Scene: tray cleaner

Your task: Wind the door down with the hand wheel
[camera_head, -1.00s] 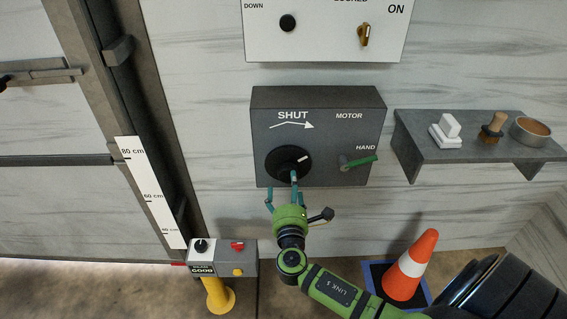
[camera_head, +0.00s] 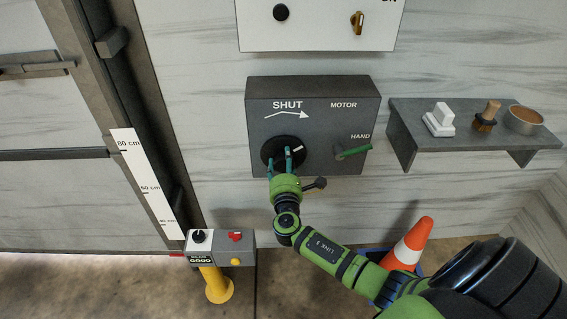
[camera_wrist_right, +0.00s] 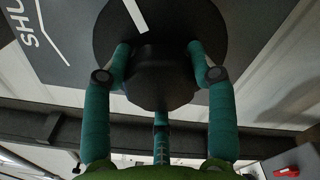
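The hand wheel (camera_head: 270,146) is a round black disc with a white mark, on a dark grey box (camera_head: 312,90) labelled SHUT with an arrow to the right. In the right wrist view its disc (camera_wrist_right: 212,30) fills the top middle, with a thick black hub. My right gripper (camera_head: 280,160) is at the wheel from below. Its teal fingers (camera_wrist_right: 158,47) are bent in around the hub and appear to touch it on both sides. The door (camera_head: 50,205) is the grey panelled surface at the left. My left gripper is out of view.
A green-handled lever (camera_head: 353,152) points to HAND, right of the wheel. A height scale (camera_head: 140,170) stands beside the door. A control box (camera_head: 220,246) on a yellow post is below. A shelf (camera_head: 470,150) holds brushes and a bowl. A traffic cone (camera_head: 414,243) stands lower right.

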